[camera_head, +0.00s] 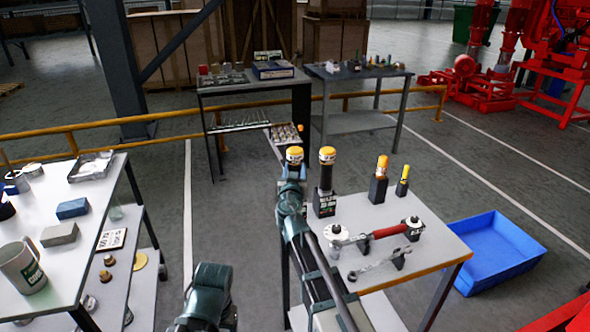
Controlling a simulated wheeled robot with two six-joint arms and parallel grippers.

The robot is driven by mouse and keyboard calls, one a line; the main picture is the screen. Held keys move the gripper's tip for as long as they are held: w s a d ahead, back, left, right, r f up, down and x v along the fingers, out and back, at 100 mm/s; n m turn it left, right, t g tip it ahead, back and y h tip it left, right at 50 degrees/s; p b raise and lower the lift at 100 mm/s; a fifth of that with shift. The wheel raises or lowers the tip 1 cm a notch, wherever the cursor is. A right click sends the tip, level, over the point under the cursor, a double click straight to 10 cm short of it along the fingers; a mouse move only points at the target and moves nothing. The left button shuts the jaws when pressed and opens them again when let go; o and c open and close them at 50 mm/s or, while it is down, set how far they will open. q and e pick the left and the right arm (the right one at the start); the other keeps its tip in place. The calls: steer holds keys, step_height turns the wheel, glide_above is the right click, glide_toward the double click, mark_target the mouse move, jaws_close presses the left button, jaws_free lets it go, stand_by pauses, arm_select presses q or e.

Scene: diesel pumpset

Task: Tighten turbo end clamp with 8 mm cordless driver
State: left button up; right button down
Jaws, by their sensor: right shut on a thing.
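My right gripper (291,182) is at the left edge of the right-hand table and is shut on a driver with a yellow top (294,156). The driver is upright, and its lower part is hidden by the gripper and arm. A similar black driver with a yellow top (327,168) stands upright in a black labelled holder (325,204) just to the right. The label is too small to read surely. Only a dark green part of my left arm shows at the bottom; its gripper is out of view. I cannot make out a turbo end clamp.
The right table (431,250) bears smaller yellow-topped tools in black holders (378,188), a red-handled tool (385,231) and a grey wrench-like tool (380,264). A blue bin (496,250) is on the floor at right. A left table (85,200) holds a mug (22,268) and blocks.

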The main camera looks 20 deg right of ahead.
steer(key=shift+f+b, duration=1)
steer(key=shift+b, duration=0.05)
stand_by(0.5)
steer(key=shift+c, duration=1.3)
jaws_free()
steer(key=v, duration=1.4)
